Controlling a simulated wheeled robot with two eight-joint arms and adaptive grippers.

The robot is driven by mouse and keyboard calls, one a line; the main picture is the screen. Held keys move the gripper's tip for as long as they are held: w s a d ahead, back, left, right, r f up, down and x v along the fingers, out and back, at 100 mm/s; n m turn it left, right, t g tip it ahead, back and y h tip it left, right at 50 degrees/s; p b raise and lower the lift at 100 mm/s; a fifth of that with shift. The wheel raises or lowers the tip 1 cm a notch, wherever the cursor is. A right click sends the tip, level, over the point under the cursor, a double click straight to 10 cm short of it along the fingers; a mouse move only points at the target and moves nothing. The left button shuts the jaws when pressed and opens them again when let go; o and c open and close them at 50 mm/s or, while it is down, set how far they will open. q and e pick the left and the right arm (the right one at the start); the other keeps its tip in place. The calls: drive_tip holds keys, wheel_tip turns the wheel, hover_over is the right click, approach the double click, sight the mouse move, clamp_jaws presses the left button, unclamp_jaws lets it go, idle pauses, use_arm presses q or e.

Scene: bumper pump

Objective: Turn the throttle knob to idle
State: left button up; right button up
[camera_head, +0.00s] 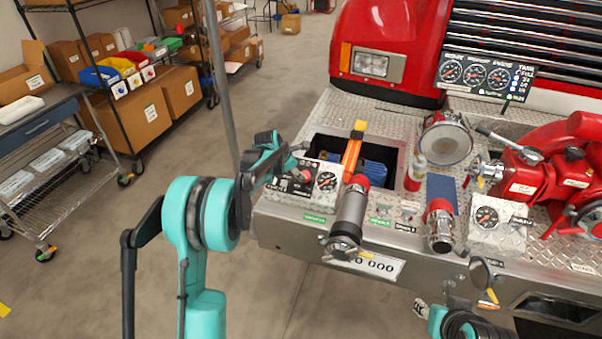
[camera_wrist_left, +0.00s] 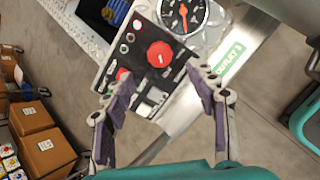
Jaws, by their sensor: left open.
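The large red round knob (camera_wrist_left: 160,54) sits on a black control panel (camera_wrist_left: 139,48) and carries a small pale mark; it looks like the throttle knob. In the head view the panel (camera_head: 293,185) lies at the bumper's left end, and the knob is hard to make out. My left gripper (camera_wrist_left: 162,88) is open in the left wrist view, its fingers apart with the knob between and beyond them, not visibly touching it. It also shows over the panel in the head view (camera_head: 293,158). My right gripper (camera_head: 486,285) is low in front of the bumper, its jaws unclear.
A round gauge (camera_wrist_left: 183,15) adjoins the panel. A smaller red button (camera_wrist_left: 123,75) is near the left finger. A metal nozzle (camera_head: 348,218) lies right of the panel. A red pump (camera_head: 545,175) stands at the right.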

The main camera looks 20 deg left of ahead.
use_arm(q)
drive_tip(key=shift+v, duration=1.4)
drive_tip(key=s+d+r+m, duration=0.2)
drive_tip(key=s+r+m, duration=0.1)
drive_tip(key=s+m, duration=0.3)
drive_tip(key=s+d+r+m+y, duration=0.1)
drive_tip(key=s+d+r+m, duration=0.2)
drive_tip(key=s, duration=0.5)
drive_tip(key=s+d+r+m, duration=0.1)
drive_tip(key=s+r+m, duration=0.35)
drive_tip(key=s, duration=0.35)
drive_tip(key=s+d+f+m, duration=0.1)
drive_tip(key=s+f+m, duration=0.2)
drive_tip(key=s+m, duration=0.3)
drive_tip(key=s+d+f+m, duration=0.1)
drive_tip(key=s+f+m, duration=0.2)
drive_tip(key=s+m, duration=0.4)
drive_tip(key=s, duration=0.5)
drive_tip(key=shift+s+y, duration=0.35)
drive_tip(key=shift+y, duration=0.05)
